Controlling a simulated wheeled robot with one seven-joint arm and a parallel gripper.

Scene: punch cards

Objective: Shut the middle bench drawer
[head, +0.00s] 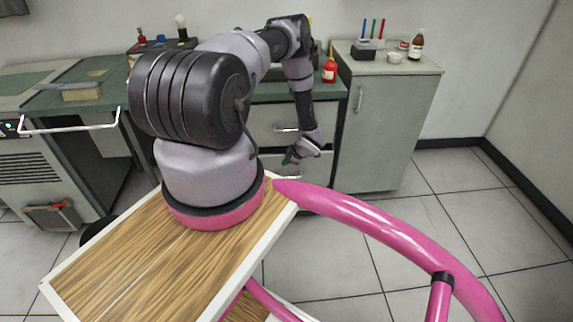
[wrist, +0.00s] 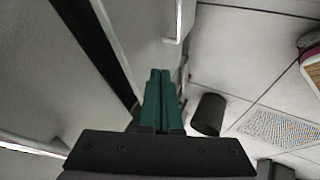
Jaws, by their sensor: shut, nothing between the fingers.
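The bench's drawer stack shows in the head view below the green worktop. A pale drawer front with a bar handle (head: 286,128) is in its upper part. My gripper (head: 290,160) is low in front of the stack and hides part of the drawer fronts below. In the wrist view my green fingers (wrist: 158,88) are together, with nothing between them. A pale drawer front (wrist: 140,35) with a bar handle (wrist: 179,22) lies just ahead of them, beside a dark gap (wrist: 98,50). I cannot tell which drawer this is, how far it stands out, or whether the fingers touch it.
A grey cabinet (head: 385,120) stands right of the drawers, with bottles and a pen holder on top. A red bottle (head: 330,70) stands on the bench. A black cylinder (wrist: 208,114) and a floor grille (wrist: 280,128) show in the wrist view.

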